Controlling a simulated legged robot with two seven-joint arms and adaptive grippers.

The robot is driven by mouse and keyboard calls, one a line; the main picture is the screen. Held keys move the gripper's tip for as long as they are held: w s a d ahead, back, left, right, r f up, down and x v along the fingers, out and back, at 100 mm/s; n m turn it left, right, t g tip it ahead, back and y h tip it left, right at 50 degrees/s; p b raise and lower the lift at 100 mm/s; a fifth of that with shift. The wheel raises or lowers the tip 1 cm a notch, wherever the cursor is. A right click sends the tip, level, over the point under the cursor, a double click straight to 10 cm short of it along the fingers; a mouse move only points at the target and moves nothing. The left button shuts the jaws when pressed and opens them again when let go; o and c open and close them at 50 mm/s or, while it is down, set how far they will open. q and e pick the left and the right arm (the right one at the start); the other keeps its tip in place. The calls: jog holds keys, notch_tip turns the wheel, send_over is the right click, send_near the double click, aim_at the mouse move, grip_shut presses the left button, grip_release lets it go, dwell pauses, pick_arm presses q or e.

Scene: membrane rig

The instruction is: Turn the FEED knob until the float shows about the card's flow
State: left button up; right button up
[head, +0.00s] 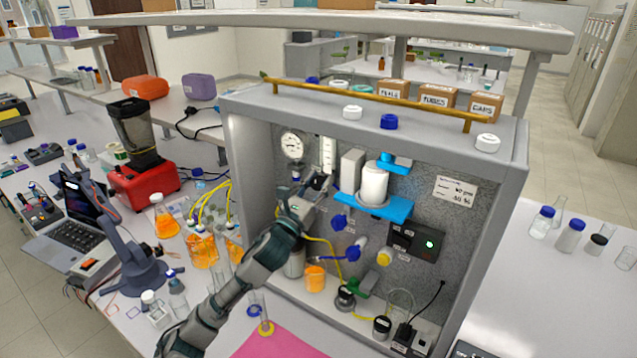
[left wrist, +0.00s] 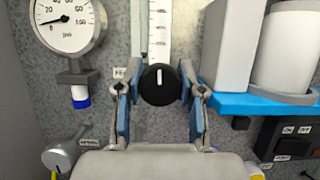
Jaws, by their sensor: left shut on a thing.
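A black round knob (left wrist: 159,84) with a white pointer line, roughly upright, sits just below a clear scaled flow tube (left wrist: 159,30). The tube also shows in the head view (head: 329,155); I cannot make out its float. My left gripper (left wrist: 163,80) has its fingers on both sides of the knob and is shut on it. A small label (left wrist: 119,73) beside the knob is too blurred to read. The white card (head: 456,190) is on the panel's right; its figures are hard to read.
A round pressure gauge (left wrist: 68,22) is left of the tube. A blue bracket (head: 385,208) with a white canister (head: 373,184) is close on the right. An orange-filled beaker (head: 315,278) stands below.

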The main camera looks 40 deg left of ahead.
pick_arm(q)
jog(key=shift+r+n, duration=0.15)
jog(key=shift+n, duration=0.15)
jog(key=n+y+p, duration=0.1)
jog(key=n+y, duration=0.1)
jog(key=n, duration=0.2)
jog(key=shift+r+p, duration=0.1)
jog(key=shift+p, duration=0.3)
jog(key=n+y+p, duration=0.1)
jog(key=n, duration=0.1)
jog(key=n+g+y+p, duration=0.1)
jog(key=n, duration=0.2)
jog(key=shift+a+r+g+p, duration=0.1)
jog(key=shift+g+p, duration=0.2)
jog(key=shift+p, duration=0.1)
jog(key=n+g+y+p, duration=0.1)
jog(key=n+p, duration=0.1)
jog(key=n+g+y+p, duration=0.1)
jog(key=n+p, duration=0.1)
jog(key=n, duration=0.1)
jog(key=shift+n, duration=0.3)
jog(key=n+g+p, duration=0.1)
jog(key=n+p, duration=0.1)
jog(key=shift+n+p, duration=0.3)
jog(key=shift+p, duration=0.05)
jog(key=shift+f+n+p, duration=0.25)
jog(key=shift+n+p, duration=0.1)
jog(key=shift+n, duration=0.05)
jog(key=shift+f, duration=0.1)
